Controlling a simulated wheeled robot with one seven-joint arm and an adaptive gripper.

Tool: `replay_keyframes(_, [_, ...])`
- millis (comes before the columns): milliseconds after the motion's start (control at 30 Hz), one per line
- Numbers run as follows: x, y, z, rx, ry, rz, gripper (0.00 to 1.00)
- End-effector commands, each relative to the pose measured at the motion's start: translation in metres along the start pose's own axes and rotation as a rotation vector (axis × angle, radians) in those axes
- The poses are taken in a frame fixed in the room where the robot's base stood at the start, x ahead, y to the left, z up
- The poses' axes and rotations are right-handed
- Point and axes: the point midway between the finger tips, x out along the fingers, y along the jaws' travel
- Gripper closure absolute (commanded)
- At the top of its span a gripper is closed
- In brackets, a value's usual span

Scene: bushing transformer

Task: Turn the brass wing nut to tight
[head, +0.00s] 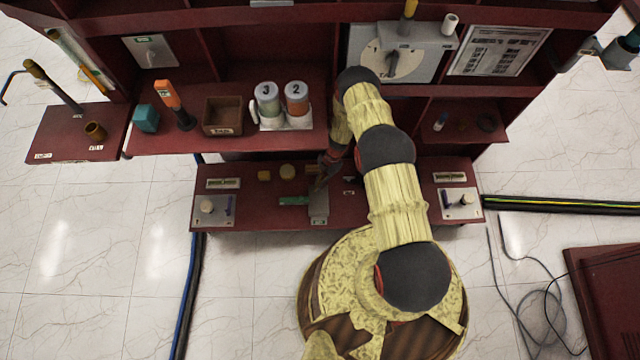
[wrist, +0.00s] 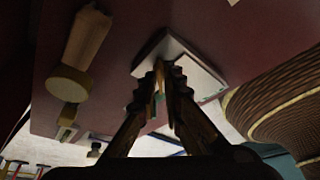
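I cannot pick out the brass wing nut for certain. In the wrist view my gripper (wrist: 166,78) has its two dark, ridged fingers angled together, with a narrow gap at the tips. A small yellowish and green piece shows in that gap; I cannot tell if the fingers touch it. A pale grey block (wrist: 192,62) stands just beyond the tips. In the head view my gripper (head: 326,172) is low over the front shelf, next to the upright grey block (head: 318,208). A green bar (head: 293,201) lies at the block's left side. My gripper partly hides this spot.
Numbered canisters (head: 268,102) and a brown box (head: 222,116) stand on the shelf above.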

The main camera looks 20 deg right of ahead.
Motion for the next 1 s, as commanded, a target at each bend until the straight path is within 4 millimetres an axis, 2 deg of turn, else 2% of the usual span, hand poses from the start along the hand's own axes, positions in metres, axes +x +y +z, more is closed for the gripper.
replay_keyframes(100, [0.0, -0.0001, 0.0, 0.0, 0.0, 0.0, 1.0])
replay_keyframes(667, [0.0001, -0.0004, -0.0001, 0.013, 0.001, 0.005, 1.0])
replay_keyframes(1000, [-0.0001, -0.0028, -0.0006, 0.166, 0.001, 0.068, 1.0])
